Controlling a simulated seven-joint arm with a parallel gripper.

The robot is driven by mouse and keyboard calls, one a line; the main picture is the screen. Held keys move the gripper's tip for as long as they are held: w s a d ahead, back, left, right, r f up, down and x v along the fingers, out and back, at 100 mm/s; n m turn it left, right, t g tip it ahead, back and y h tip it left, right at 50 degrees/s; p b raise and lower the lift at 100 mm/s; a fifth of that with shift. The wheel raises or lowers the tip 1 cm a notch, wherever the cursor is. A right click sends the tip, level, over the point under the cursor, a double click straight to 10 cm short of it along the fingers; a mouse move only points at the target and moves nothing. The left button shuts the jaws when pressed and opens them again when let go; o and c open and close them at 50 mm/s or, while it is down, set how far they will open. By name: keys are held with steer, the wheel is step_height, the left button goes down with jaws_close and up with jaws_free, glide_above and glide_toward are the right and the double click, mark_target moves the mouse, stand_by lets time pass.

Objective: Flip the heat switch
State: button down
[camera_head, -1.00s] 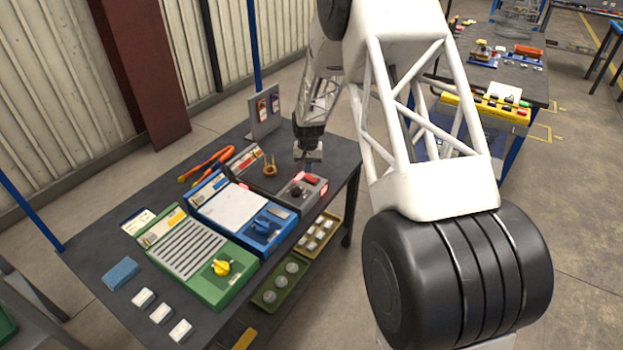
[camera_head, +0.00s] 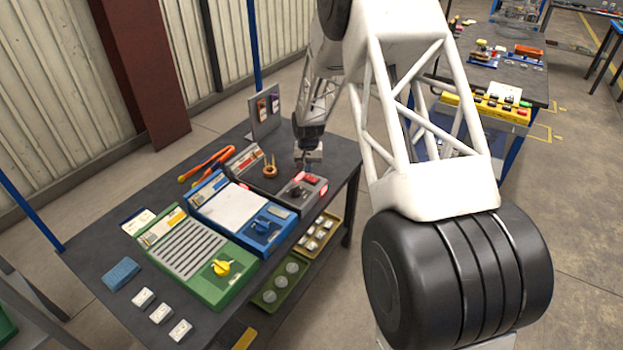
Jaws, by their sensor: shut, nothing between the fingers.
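A dark grey unit (camera_head: 262,188) stands at the back right of the workbench. Its front panel has a black knob, a red rocker switch (camera_head: 312,179) and a lit red label (camera_head: 322,190). A copper-coloured ring piece (camera_head: 270,171) sits on its dark top plate. My gripper (camera_head: 306,168) is shut and empty, pointing down just above and behind the front panel, close to the red switch. Whether the fingertips touch anything is too small to tell. Which control is the heat switch is not readable.
A blue unit (camera_head: 232,207) with a blue knob and a green unit (camera_head: 188,254) with a yellow knob stand left of the grey one. Orange-handled tongs (camera_head: 207,163) and an upright stand (camera_head: 263,120) are behind. Trays of parts (camera_head: 280,283) sit on the shelf below.

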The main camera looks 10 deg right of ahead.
mark_target(308, 177)
steer(key=shift+f, duration=1.25)
stand_by(1.4)
steer(key=shift+r, duration=3.55)
